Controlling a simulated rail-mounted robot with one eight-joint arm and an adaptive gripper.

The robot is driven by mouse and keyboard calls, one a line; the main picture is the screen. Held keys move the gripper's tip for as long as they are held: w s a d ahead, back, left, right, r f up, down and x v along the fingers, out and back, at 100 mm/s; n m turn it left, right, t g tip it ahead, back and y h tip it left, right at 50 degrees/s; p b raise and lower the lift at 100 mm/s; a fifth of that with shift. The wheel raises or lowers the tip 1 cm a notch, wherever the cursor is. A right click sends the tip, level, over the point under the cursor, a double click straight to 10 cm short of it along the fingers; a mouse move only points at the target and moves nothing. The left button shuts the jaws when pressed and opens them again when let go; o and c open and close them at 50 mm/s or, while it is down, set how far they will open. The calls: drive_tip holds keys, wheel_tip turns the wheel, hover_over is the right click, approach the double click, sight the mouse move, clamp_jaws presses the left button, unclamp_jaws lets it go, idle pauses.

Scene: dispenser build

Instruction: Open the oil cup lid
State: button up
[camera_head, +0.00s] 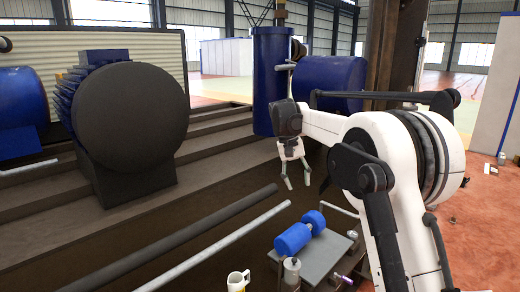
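My gripper (298,184) hangs from my white arm near the middle of the view, fingers pointing down. The fingertips are apart, with nothing visible between them. Below it, a small blue machine (294,238) with two rounded blue parts sits on a grey plate. A small greyish cup-like fitting (291,272) with a narrow top stands at the front of this machine, below and apart from my gripper. It may be the oil cup; it is too small to tell its lid clearly.
A light pipe (225,243) and a dark pipe (190,240) run diagonally to the left. A large dark round-faced machine (130,115) and a blue cylinder (272,80) stand behind. Steps (215,150) lie between them.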

drive_tip(key=s+d+r+t+y+p, duration=0.1)
drive_tip(key=s+d+r, duration=0.1)
drive_tip(key=s+r, duration=0.35)
drive_tip(key=s+d+r+t+p, duration=0.1)
drive_tip(key=s+d+r+t, duration=0.15)
drive_tip(key=s, duration=0.65)
drive_tip(key=s+d+r+y+p, duration=0.1)
drive_tip(key=s+r+p, duration=0.1)
drive_tip(key=s+r, duration=0.35)
drive_tip(key=s+d+f+t+p, duration=0.1)
drive_tip(key=s+f, duration=0.3)
drive_tip(key=s, duration=0.7)
drive_tip(key=s+d+f+t+p, duration=0.1)
drive_tip(key=s+f+t+p, duration=0.1)
drive_tip(key=s, duration=1)
drive_tip(key=shift+f+m+t+y, duration=0.3)
drive_tip(key=shift+f+t, duration=0.45)
drive_tip(key=shift+f, duration=0.1)
drive_tip(key=shift+s+f, duration=0.3)
drive_tip(key=shift+s, duration=0.1)
drive_tip(key=shift+c, duration=0.2)
drive_tip(key=shift+w, duration=0.1)
